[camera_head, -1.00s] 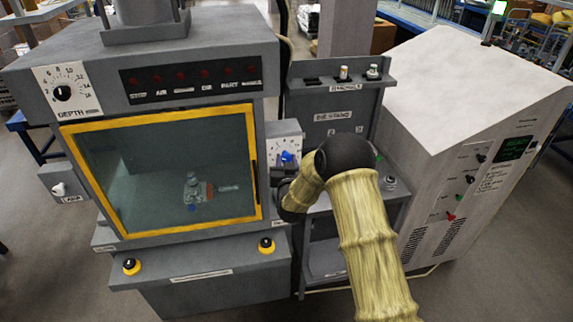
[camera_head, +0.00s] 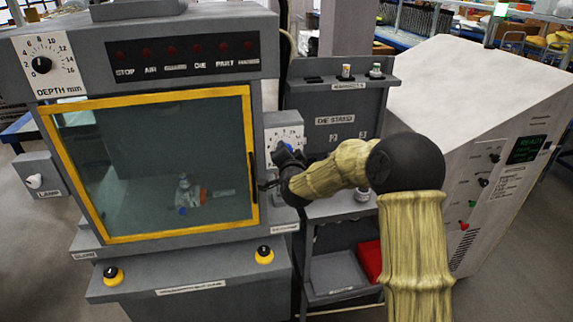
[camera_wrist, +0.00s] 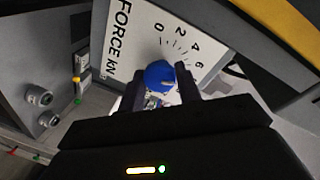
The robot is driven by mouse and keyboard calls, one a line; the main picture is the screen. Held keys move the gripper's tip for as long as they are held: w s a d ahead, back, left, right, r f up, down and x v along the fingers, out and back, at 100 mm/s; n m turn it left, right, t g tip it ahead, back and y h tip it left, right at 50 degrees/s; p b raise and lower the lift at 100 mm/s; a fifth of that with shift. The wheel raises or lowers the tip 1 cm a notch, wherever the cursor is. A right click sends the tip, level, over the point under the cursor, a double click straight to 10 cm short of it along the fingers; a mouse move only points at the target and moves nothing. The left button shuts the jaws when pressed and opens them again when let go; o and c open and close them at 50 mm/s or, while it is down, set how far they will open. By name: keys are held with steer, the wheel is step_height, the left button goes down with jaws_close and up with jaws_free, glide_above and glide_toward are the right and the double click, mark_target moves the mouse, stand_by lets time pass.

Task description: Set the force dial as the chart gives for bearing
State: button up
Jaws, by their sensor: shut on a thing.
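The force dial is a blue knob (camera_wrist: 160,76) on a white scale plate (camera_wrist: 128,35) marked "FORCE kN", with 0, 2, 4 and 6 readable in the wrist view. A white mark on the knob points roughly toward the low-to-middle numbers; its exact reading is unclear. My gripper (camera_wrist: 160,92) is shut on the knob, one finger on each side. In the head view, my gripper (camera_head: 290,158) covers most of the knob and the lower part of the scale plate (camera_head: 286,134). I cannot make out a chart for bearing.
The press's yellow-framed window (camera_head: 148,100) is left of the dial. The depth dial (camera_head: 41,65) is at upper left. A die stand (camera_head: 340,121) stands behind my arm, with a red bin (camera_head: 369,262) below. A grey cabinet (camera_head: 470,110) is at right.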

steer(key=shift+d+f+m+b, duration=0.15)
steer(key=shift+f+m+b, duration=0.05)
steer(key=shift+m+b, duration=0.45)
steer(key=o, duration=0.9)
steer(key=shift+r, duration=0.1)
steer(key=shift+o, duration=0.2)
steer(key=b+v, duration=0.5)
steer(key=v, duration=1.2)
steer(key=shift+d, duration=0.25)
steer(key=shift+s+r, duration=0.1)
